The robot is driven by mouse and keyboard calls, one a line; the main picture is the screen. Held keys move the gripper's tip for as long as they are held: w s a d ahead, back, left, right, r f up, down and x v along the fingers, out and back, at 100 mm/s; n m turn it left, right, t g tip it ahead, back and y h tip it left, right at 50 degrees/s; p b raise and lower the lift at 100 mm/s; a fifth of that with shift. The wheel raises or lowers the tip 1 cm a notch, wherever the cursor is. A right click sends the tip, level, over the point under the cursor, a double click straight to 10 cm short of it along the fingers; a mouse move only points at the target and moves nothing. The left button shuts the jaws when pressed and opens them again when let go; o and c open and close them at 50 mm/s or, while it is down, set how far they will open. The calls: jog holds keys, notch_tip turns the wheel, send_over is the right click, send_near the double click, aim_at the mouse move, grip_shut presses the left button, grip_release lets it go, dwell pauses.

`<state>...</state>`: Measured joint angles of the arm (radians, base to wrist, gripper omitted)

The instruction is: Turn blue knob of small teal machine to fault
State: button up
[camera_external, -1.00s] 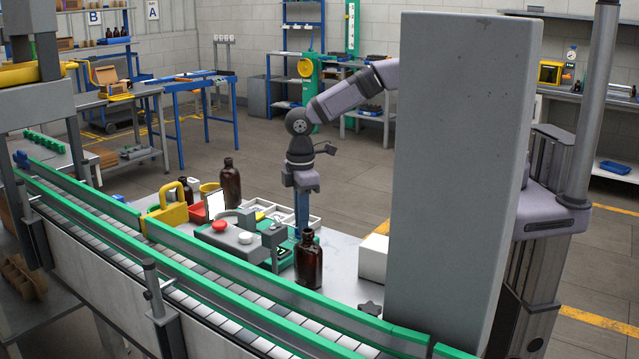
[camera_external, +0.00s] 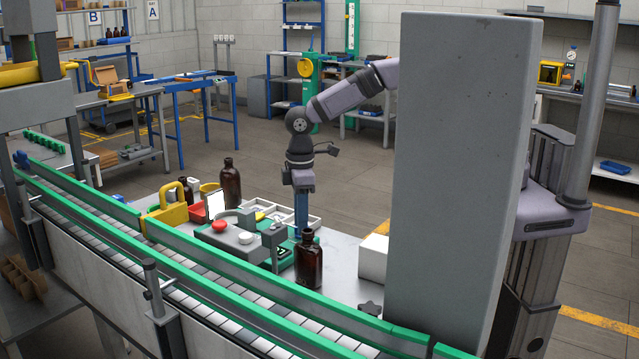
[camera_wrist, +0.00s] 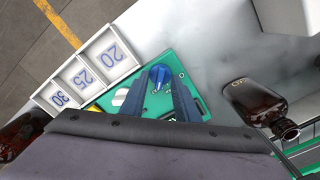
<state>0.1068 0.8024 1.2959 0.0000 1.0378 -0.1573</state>
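The small teal machine (camera_external: 283,264) lies on the table behind the grey post and the front amber bottle; its teal face (camera_wrist: 197,82) fills the middle of the wrist view. The blue knob (camera_wrist: 160,77) stands on that face, with small unreadable markings beside it. My gripper (camera_external: 304,232) points straight down over the machine. In the wrist view my gripper (camera_wrist: 160,88) is open, with one dark blue finger on each side of the knob and a gap between them. I cannot tell whether a finger touches the knob. The knob is hidden in the external view.
An amber bottle (camera_external: 309,262) stands close beside the machine; it also shows in the wrist view (camera_wrist: 257,103). A white tray with numbered compartments (camera_wrist: 84,72) lies on the other side. A white box (camera_external: 373,258) and the conveyor's green rail (camera_external: 250,290) are nearby.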

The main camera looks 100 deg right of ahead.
jog(key=shift+r+b, duration=1.35)
jog(key=shift+r, duration=2.2)
jog(key=shift+s, duration=0.1)
jog(key=shift+s+a+r, duration=0.1)
jog(key=shift+s, duration=0.1)
jog(key=s+a+f, duration=0.1)
jog(key=s+f, duration=0.1)
jog(key=s, duration=0.7)
jog(key=s+a+f, duration=0.2)
jog(key=s, duration=0.8)
jog(key=s+a+f, duration=0.2)
jog(key=s, duration=0.8)
jog(key=shift+a+f+m, duration=0.15)
jog(key=shift+f+m, duration=0.1)
jog(key=shift+m, duration=0.05)
